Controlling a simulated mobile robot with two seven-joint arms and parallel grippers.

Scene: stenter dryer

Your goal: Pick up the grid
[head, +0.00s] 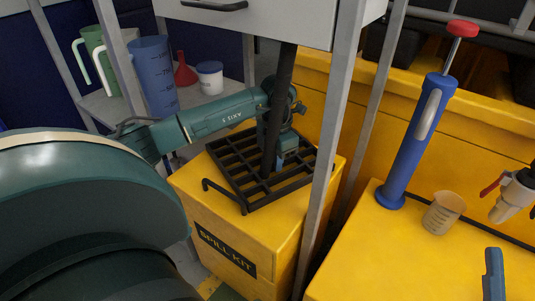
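The grid (235,164) is a black open lattice with a bent handle-like bar at its front left corner. It lies tilted in the picture on top of the yellow spill kit box (209,211). My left gripper (283,161) points down at the grid's right part, at or just above its bars. A dark upright bar (274,122) passes in front of the gripper and hides part of it. The fingertips are too small and covered to tell whether they are open or hold a bar. My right gripper does not show.
A grey metal post (330,140) stands just right of the grid. A shelf at the left holds a blue jug (155,77), a green jug (93,55), a red funnel (185,70) and a white tub (209,78). A blue pump (415,130) and a beaker (443,213) stand at the right.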

